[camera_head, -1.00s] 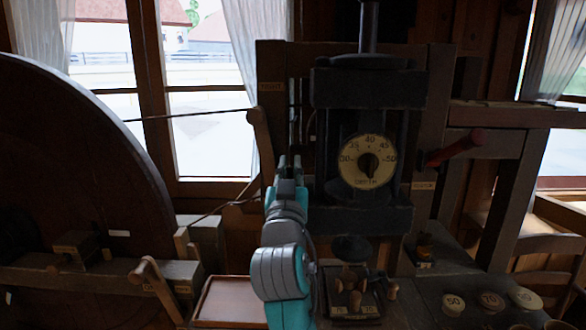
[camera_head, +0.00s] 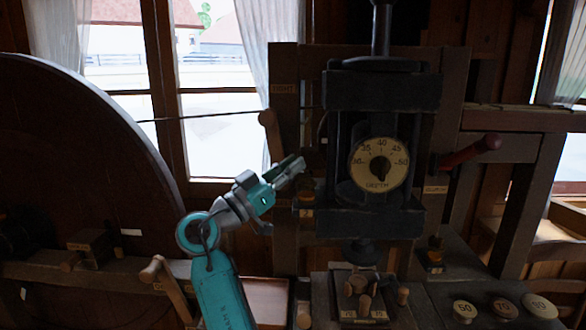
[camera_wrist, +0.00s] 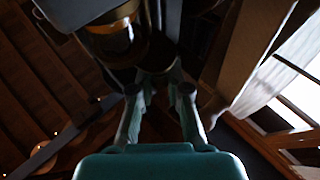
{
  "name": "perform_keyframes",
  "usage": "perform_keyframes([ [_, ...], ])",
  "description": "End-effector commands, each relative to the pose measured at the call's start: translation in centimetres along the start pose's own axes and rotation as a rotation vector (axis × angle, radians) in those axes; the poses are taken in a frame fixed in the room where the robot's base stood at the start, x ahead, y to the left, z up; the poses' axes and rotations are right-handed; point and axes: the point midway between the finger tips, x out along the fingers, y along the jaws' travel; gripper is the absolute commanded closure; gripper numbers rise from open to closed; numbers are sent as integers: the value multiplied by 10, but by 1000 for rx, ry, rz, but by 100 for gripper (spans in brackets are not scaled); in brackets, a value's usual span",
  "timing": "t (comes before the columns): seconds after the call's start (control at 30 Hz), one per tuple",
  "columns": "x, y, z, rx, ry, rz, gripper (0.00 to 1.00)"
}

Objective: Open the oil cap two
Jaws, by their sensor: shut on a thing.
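My gripper (camera_head: 298,164) is at the left side of the dark press, close above a small brass oiler (camera_head: 306,194). In the wrist view my gripper (camera_wrist: 160,82) has its two fingers drawn together on a dark part, which looks like the oiler's cap. Deep shadow hides its exact shape and the contact. The oiler's brass and glass cup (camera_wrist: 118,38) shows at the upper left of the wrist view. A second small oiler (camera_head: 434,254) stands lower on the right of the press, apart from my gripper.
The press carries a round depth dial (camera_head: 379,163) and a red-handled lever (camera_head: 470,154). A large dark wheel (camera_head: 75,170) fills the left. A wooden lever (camera_head: 270,132) rises just left of my gripper. Round numbered weights (camera_head: 503,308) lie at the lower right.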

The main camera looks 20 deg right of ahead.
Motion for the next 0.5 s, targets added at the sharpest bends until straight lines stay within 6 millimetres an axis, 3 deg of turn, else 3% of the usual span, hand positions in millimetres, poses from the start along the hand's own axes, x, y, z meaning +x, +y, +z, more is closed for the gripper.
perform_keyframes([
  [0.5, 4, -10, 3, -107, -2, 253, 100],
])
